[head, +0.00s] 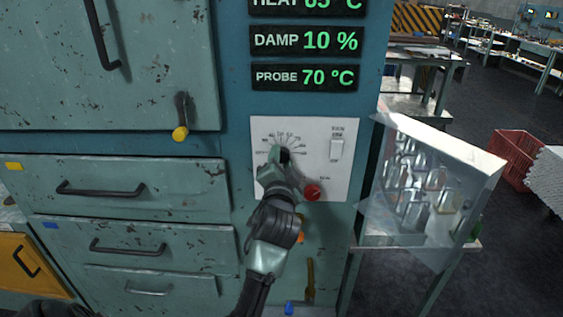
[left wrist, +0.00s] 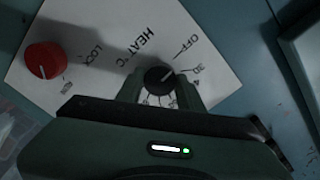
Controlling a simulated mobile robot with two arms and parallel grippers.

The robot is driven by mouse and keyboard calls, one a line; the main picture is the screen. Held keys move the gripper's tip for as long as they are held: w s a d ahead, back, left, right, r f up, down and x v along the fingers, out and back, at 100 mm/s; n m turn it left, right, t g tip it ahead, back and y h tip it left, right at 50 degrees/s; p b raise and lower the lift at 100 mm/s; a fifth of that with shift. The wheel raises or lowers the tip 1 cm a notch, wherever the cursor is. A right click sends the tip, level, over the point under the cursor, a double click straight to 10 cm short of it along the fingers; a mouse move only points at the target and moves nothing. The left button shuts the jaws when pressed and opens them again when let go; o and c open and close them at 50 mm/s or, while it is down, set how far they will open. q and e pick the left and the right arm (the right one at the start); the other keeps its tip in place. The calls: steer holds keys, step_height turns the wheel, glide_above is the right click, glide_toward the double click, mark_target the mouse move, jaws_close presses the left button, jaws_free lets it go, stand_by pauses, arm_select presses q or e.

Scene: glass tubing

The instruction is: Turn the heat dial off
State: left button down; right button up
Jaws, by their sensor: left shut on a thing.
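The black heat dial (head: 285,156) sits on a white control panel (head: 322,129) on the front of the blue-green cabinet. In the left wrist view the dial (left wrist: 158,78) has a short light mark pointing up and right, toward the scale near "30" and "OFF"; the exact setting is hard to tell. My left gripper (head: 280,154) is shut on the dial, with one finger on each side of it in the left wrist view (left wrist: 161,87). A display above reads about 65 °C for heat, partly cut off. My right gripper is not in view.
A red knob (head: 312,192) marked lock sits just below and right of the dial. A fan switch (head: 337,149) is at the panel's upper right. A yellow-tipped lever (head: 180,133) hangs to the left. A clear panel (head: 440,160) stands out at right.

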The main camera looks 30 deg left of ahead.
arm_select(q)
steer(key=shift+f+n, duration=0.15)
steer(key=shift+n, duration=0.15)
steer(key=c, duration=0.9)
jaws_free()
steer(key=shift+s+d+b, duration=0.3)
steer(key=shift+s, duration=0.15)
steer(key=b+v, duration=0.2)
steer(key=v, duration=0.4)
steer(key=shift+s+d, duration=0.2)
steer(key=shift+s, duration=0.15)
